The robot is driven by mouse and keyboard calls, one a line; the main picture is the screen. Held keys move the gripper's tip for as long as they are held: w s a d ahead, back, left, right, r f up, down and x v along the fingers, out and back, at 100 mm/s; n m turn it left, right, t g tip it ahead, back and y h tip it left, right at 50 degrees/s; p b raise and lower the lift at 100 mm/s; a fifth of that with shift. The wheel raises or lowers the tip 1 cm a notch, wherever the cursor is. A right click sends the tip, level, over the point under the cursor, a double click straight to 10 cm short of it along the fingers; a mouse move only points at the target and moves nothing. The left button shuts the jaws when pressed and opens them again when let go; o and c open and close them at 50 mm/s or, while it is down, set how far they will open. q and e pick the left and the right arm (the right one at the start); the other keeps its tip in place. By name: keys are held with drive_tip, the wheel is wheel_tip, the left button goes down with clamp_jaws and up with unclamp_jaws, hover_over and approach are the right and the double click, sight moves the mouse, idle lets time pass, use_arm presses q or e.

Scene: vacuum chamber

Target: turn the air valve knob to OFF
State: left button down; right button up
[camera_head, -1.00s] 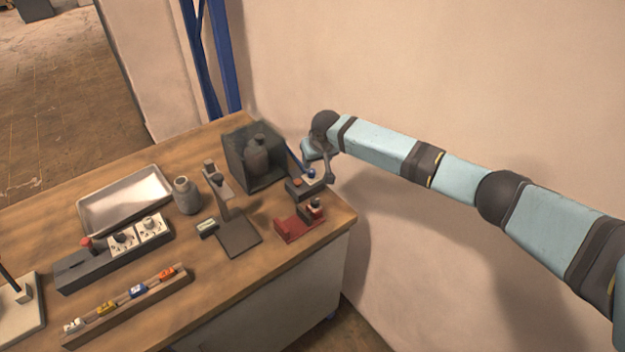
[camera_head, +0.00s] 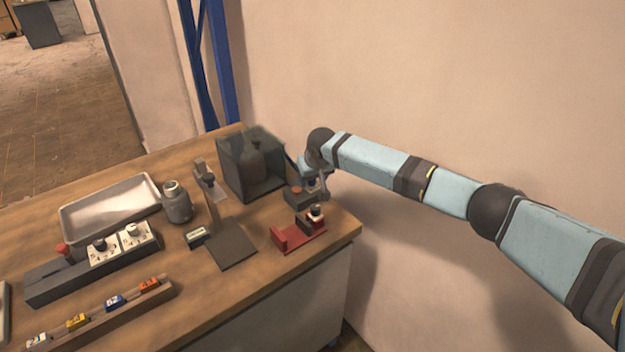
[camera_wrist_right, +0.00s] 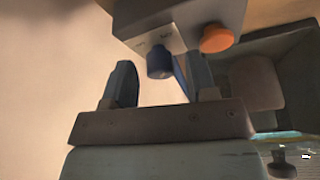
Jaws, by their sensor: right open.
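A blue knob (camera_wrist_right: 159,62) sits on the face of a grey valve box (camera_wrist_right: 178,22), beside an orange button (camera_wrist_right: 216,39). Small marks on the face are too small to read. In the head view, the box (camera_head: 297,198) stands near the table's right back edge, and my right gripper hides the knob. My right gripper (camera_head: 318,184) is at the box. In the right wrist view, its two fingers are apart, with the knob appearing between them; I cannot tell whether they touch it. My left gripper is out of view.
A dark clear-walled chamber (camera_head: 232,172) with a bottle inside stands left of the box. A red bracket (camera_head: 285,241) is in front. A stand (camera_head: 232,249), grey jar (camera_head: 177,207), tray (camera_head: 72,222) and dial panel (camera_head: 50,287) are further left. The wall is close behind my arm.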

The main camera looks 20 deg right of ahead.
drive_tip(key=c, duration=0.9)
